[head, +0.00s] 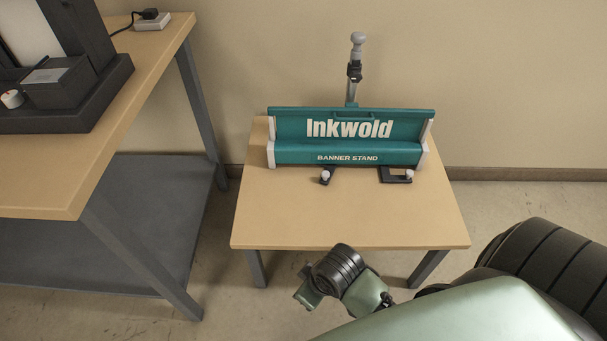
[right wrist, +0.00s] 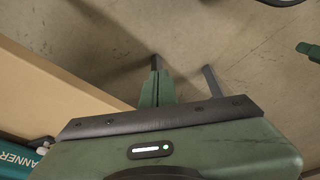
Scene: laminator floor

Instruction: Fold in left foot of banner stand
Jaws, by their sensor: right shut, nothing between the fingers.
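The teal banner stand (head: 349,137) lies on the small table, with a white end cap at each side. Its left foot (head: 330,170), a short dark bar with a pale knob, sticks out from the front edge. The right foot (head: 389,178) is a dark bracket with a pale knob, also out at the front. A corner of the stand shows in the right wrist view (right wrist: 14,162). My right gripper (head: 308,292) is low, in front of the table's near edge, well away from the feet. It is shut and empty; its finger shows in the wrist view (right wrist: 155,68). My left gripper is not in view.
The small wooden table (head: 350,222) has a clear front half. A grey post (head: 355,68) rises behind the stand, near the wall. A larger workbench (head: 147,82) with dark equipment (head: 62,100) and a lower shelf (head: 130,215) stands at left. Floor shows between them.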

